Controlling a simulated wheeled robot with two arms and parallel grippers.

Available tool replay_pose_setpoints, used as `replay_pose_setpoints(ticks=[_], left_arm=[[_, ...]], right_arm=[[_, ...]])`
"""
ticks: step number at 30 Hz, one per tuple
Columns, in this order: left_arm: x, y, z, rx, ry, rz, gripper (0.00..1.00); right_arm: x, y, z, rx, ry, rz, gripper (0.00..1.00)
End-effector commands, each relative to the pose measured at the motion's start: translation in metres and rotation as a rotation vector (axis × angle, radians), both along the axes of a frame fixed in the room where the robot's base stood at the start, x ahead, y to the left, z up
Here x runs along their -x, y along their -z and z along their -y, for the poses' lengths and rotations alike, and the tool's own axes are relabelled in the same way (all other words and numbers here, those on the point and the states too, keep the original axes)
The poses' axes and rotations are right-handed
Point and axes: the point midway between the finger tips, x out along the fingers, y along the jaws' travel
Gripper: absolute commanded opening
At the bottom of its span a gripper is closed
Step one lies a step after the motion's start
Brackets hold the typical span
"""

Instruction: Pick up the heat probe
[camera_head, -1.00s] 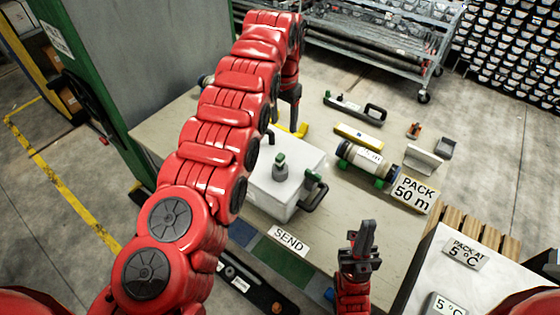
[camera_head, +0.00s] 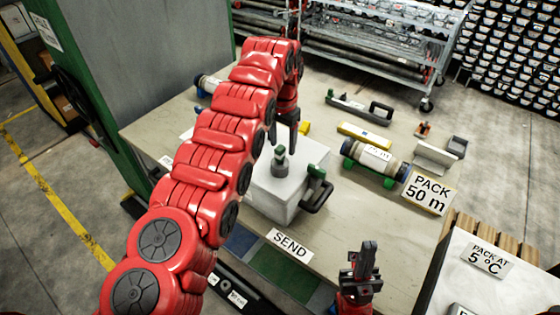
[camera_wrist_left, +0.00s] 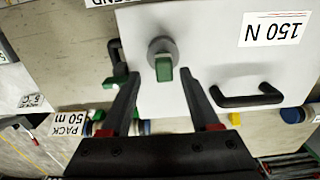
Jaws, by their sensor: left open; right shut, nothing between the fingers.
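A small grey round piece with a green top (camera_head: 281,158), possibly the heat probe, stands on the white box (camera_head: 268,192). In the left wrist view the green-topped piece (camera_wrist_left: 163,62) lies between the two finger lines of my open left gripper (camera_wrist_left: 155,80). In the head view my left gripper (camera_head: 289,124) is just behind and above it, pointing down, with nothing held. I cannot tell whether the fingers touch it. My right gripper (camera_head: 362,262) is shut and empty, low at the front, near the bench edge.
The SEND sign (camera_head: 289,243) is in front.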

Motion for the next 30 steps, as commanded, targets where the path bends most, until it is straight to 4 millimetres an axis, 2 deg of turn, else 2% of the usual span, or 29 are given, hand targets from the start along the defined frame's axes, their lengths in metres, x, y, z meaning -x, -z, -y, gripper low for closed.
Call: replay_pose_setpoints(ticks=[3,6,11,19,27,29,30], left_arm=[[0.0,0.01,-0.006,-0.001,-0.003,-0.004,0.62],[0.0,0.021,-0.009,0.001,-0.003,-0.008,0.62],[0.0,0.042,-0.007,0.001,0.0,-0.004,0.62],[-0.001,0.047,-0.007,0.0,0.0,-0.003,0.61],[-0.001,0.046,-0.007,0.0,0.0,-0.002,0.12],[-0.001,0.046,-0.007,0.0,0.0,-0.001,0.01],[-0.001,0.046,-0.007,0.0,0.0,-0.002,0.0]], right_arm=[[0.0,-0.003,0.0,0.0,0.0,0.0,0.0],[0.0,-0.019,0.0,0.0,0.0,0.0,0.0],[0.0,-0.026,0.0,0.0,0.0,0.0,0.0],[0.0,-0.025,0.0,0.0,0.0,0.0,0.0],[0.0,-0.025,0.0,0.0,0.0,0.0,0.0],[0.0,-0.025,0.0,0.0,0.0,0.0,0.0],[0.0,-0.025,0.0,0.0,0.0,0.0,0.0]])
